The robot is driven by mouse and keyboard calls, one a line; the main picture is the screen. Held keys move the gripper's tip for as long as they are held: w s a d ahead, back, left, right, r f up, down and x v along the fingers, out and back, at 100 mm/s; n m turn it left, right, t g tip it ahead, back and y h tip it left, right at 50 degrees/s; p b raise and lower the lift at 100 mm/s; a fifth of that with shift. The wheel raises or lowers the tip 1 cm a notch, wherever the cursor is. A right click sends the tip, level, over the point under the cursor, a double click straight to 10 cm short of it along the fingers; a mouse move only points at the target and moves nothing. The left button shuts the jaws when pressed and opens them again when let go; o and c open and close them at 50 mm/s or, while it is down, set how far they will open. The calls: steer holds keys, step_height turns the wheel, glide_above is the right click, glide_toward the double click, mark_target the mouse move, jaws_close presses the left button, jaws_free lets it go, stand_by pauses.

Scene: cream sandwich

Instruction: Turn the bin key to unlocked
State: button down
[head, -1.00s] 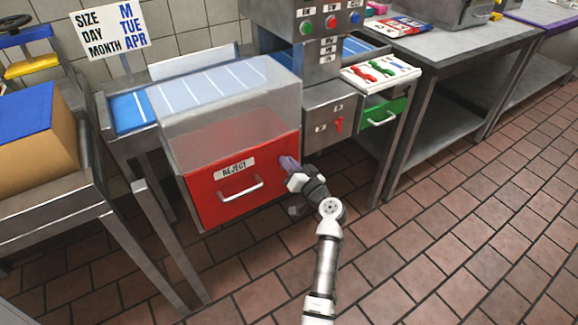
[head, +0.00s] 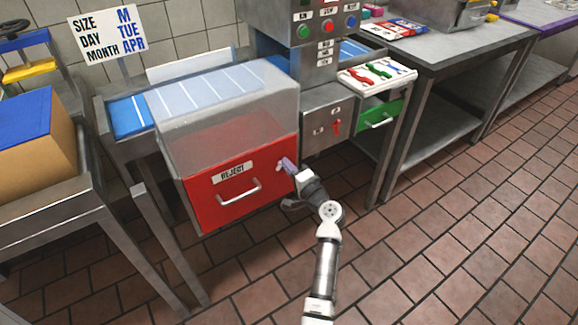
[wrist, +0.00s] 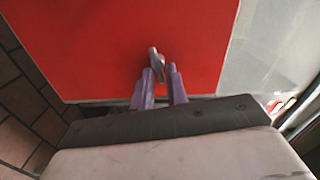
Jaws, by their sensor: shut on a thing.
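The reject bin has a red front (head: 215,195) with a REJECT label and a metal handle; its upper part is clear. The bin key (wrist: 156,62) is a small grey metal piece at the right of the red front. It looks tilted in the wrist view. My gripper (head: 285,163) reaches the right side of the red front in the head view. In the wrist view its purple fingers (wrist: 159,80) stand on either side of the key, shut on it. The fingers hide the key's lower part, and I cannot read any lock marks.
A steel table leg (head: 150,215) rises at the left. The tiled floor (head: 450,230) at the right is clear.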

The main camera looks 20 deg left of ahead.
steer(key=shift+a+m, duration=0.1)
steer(key=shift+m, duration=0.4)
steer(key=shift+f, duration=0.1)
steer(key=c, duration=1.6)
jaws_free()
steer(key=b+v, duration=0.2)
steer(key=v, duration=1.2)
steer(key=shift+a, duration=0.1)
